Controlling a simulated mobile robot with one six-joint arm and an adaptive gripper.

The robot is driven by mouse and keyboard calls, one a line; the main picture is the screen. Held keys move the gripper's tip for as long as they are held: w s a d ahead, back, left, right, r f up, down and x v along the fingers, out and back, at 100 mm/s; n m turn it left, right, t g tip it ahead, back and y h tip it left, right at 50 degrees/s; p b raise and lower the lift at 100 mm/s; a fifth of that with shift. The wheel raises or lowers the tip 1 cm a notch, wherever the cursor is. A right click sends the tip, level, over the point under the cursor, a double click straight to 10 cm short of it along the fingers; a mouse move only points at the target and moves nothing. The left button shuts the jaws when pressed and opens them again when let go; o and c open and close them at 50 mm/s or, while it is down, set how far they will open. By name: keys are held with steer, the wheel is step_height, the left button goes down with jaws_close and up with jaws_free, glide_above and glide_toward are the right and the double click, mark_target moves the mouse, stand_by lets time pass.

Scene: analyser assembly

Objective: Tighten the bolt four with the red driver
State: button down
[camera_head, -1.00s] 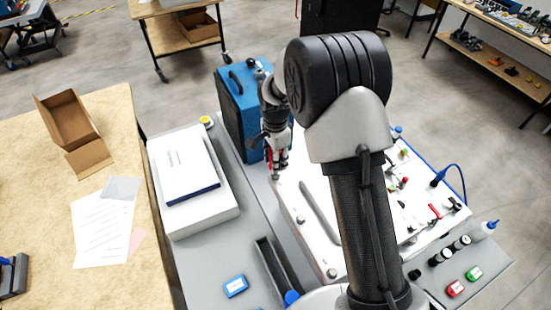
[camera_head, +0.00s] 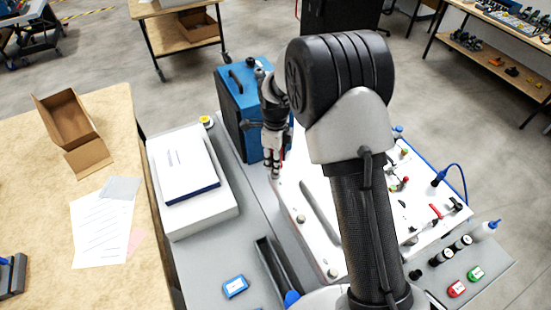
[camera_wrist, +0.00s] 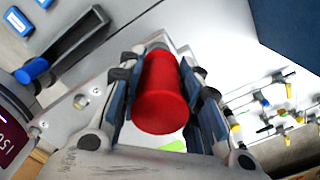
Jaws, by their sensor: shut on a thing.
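My gripper (camera_wrist: 163,72) is shut on the red driver (camera_wrist: 160,98), with a finger on each side of its round red handle in the wrist view. The driver's tip is hidden behind the handle. In the head view my gripper (camera_head: 273,168) points down at the far left corner of the white analyser panel (camera_head: 292,192). Bolt heads show along the panel's left edge, one midway (camera_head: 300,218) and one at the near corner (camera_head: 332,272). Any bolt under the driver is hidden, so I cannot tell whether the tip touches one.
A blue case (camera_head: 238,100) stands close behind and left of my gripper. A white box (camera_head: 190,190) lies to the left. A dark open trough (camera_head: 275,265) lies near the panel's front left. Small fittings and a blue cable (camera_head: 463,180) are on the right.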

steer(key=m, duration=0.8)
steer(key=c, duration=1.3)
jaws_free()
steer(key=n, duration=0.6)
steer(key=shift+n+b, duration=0.3)
steer(key=shift+b, duration=0.05)
steer(key=n, duration=1.7)
steer(key=shift+n, duration=0.3)
